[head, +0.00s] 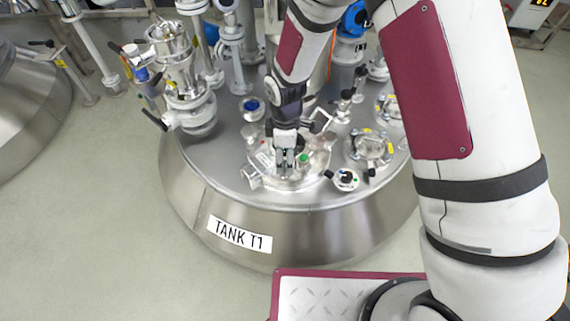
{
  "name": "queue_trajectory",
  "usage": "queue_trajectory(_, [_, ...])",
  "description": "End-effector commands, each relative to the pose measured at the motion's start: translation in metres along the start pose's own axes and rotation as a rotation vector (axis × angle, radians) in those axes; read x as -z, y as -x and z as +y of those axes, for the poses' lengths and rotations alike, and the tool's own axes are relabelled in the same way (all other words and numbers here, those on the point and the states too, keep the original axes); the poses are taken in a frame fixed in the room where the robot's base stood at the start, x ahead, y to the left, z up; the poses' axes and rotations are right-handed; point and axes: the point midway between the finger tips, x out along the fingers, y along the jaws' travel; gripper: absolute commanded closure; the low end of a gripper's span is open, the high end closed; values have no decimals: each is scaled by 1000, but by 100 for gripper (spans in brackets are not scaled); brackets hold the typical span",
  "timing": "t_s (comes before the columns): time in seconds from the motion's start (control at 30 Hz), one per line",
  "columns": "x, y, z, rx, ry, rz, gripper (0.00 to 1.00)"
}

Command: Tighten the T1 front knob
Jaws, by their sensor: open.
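The steel tank T1 (195,180) stands in front of me, with a "TANK T1" label (240,235) on its side. My gripper (285,168) points down over a round flanged hatch (312,178) near the front of the tank top. The gripper is open, with its fingers close together in this view. A steel knob-like fitting (250,177) shows at the hatch's front left edge. A green spot (303,158) shows just right of the fingers. The fingers hide part of the hatch, and I cannot tell whether they touch a knob.
A tall valve assembly (185,85) with black handles rises at the tank's left. A smaller flange (370,148) and a round black-and-white fitting (345,180) lie right of the hatch. Another tank (30,95) stands far left. The floor (90,230) at left is clear.

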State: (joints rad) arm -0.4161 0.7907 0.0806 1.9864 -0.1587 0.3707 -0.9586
Motion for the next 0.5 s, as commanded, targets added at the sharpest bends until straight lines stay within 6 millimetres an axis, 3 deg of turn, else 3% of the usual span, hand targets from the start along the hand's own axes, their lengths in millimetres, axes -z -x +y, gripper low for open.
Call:
queue_trajectory(0.2, [0,-34,0,2,-2,-1,38])
queue_trajectory(0.5, [0,-46,0,0,-1,0,38])
